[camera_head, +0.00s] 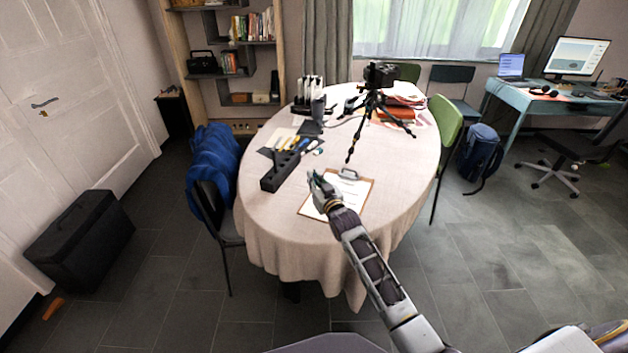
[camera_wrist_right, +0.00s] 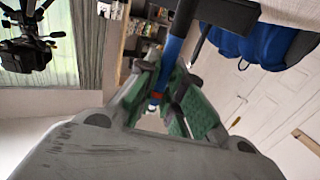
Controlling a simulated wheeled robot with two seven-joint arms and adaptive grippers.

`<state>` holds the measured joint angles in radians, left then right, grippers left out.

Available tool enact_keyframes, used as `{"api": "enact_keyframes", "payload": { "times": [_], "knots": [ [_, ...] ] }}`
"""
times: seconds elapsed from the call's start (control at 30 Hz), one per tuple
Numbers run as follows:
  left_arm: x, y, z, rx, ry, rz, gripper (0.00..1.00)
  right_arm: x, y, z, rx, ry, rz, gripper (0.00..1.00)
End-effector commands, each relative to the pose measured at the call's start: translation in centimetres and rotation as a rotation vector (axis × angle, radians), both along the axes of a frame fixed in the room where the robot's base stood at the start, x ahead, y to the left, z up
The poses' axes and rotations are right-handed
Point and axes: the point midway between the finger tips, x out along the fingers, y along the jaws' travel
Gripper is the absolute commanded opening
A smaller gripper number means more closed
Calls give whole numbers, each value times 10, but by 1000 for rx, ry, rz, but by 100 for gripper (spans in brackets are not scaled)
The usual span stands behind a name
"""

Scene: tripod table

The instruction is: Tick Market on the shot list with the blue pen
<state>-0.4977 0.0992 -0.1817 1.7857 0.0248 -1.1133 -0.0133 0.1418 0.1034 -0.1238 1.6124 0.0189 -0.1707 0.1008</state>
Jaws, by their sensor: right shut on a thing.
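The clipboard (camera_head: 362,200) with the white shot list (camera_head: 345,188) lies on the round table, its metal clip at the far edge. The writing on the list is too small to read. My right gripper (camera_head: 318,185) is over the clipboard's left part. In the right wrist view my right gripper (camera_wrist_right: 172,100) is shut on the blue pen (camera_wrist_right: 172,55), which sits between its green pads. The pen is hard to make out in the head view. I cannot tell whether its tip touches the paper. My left gripper is not in view.
A long black tray (camera_head: 270,184) stands left of the clipboard, with several pens or markers (camera_head: 303,145) behind it. A camera on a small tripod (camera_head: 373,105) stands further back. The white tablecloth (camera_head: 395,190) is clear right of the clipboard. A blue jacket (camera_head: 215,160) hangs on a chair.

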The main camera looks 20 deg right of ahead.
Motion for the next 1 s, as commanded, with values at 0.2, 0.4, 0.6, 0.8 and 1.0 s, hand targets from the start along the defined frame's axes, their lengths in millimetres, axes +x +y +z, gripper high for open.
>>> {"api": "enact_keyframes", "payload": {
  "times": [0.2, 0.4, 0.6, 0.8, 1.0],
  "knots": [
    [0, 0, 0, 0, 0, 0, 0, 0, 0, -1, -1, 2, 0, 0],
    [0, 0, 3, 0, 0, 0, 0, -1, -1, -1, -1, 3, 0, 0],
    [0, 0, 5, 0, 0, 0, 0, -2, -2, -1, -1, 3, 0, 0],
    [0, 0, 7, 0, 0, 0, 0, -2, -3, 0, -1, 3, 0, 0],
    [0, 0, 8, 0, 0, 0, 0, -2, -3, 0, -1, 2, 0, 0]
  ]
}}
